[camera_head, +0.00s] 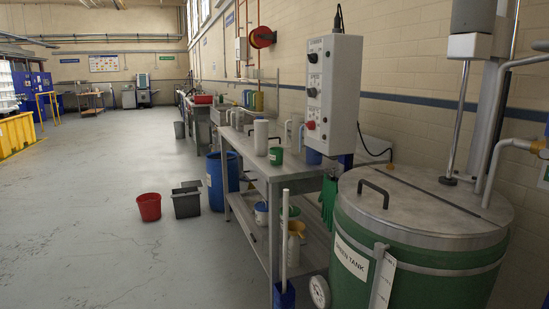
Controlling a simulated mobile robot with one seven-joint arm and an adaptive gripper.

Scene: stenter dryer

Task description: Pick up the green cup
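A small green cup (276,156) stands upright on the metal workbench (262,172), near its front left edge. A white cylindrical container (261,138) stands just behind it to the left. A blue item (313,157) is to its right, partly hidden below the hanging control box. My gripper is not in this view.
A green tank (420,265) with a handled metal lid fills the lower right. A grey control box (331,95) hangs over the bench. A red bucket (149,207), a grey bin (186,203) and a blue drum (218,182) stand on the floor.

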